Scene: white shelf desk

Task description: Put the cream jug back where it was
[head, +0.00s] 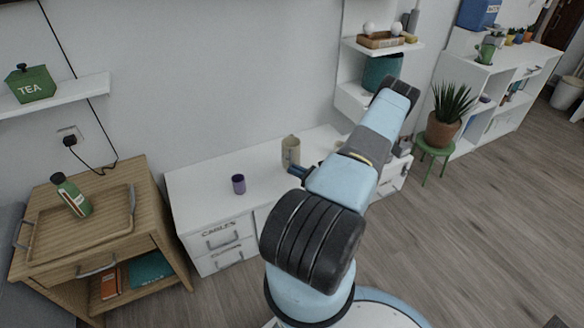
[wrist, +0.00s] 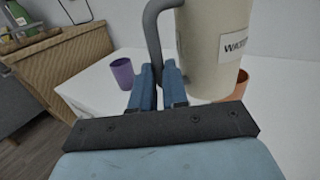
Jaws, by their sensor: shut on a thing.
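The cream jug (head: 290,148) is upright at the white desk, with its bottom hidden or hard to judge in the head view. In the wrist view the jug (wrist: 208,48) is large and close, with a dark-lettered label and a grey handle (wrist: 152,30) on its left. My gripper (wrist: 158,78) is shut on the handle, its blue fingers at the handle's lower part. In the head view my gripper (head: 299,170) is beside the jug, partly behind my arm. I cannot tell whether the jug touches the desk.
A purple cup (head: 238,184) stands on the white desk (head: 205,190), left of the jug. An orange-brown cup (wrist: 238,86) is partly hidden behind the jug. A wooden cabinet (head: 150,215) with a tray and green bottle (head: 72,196) stands at the left.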

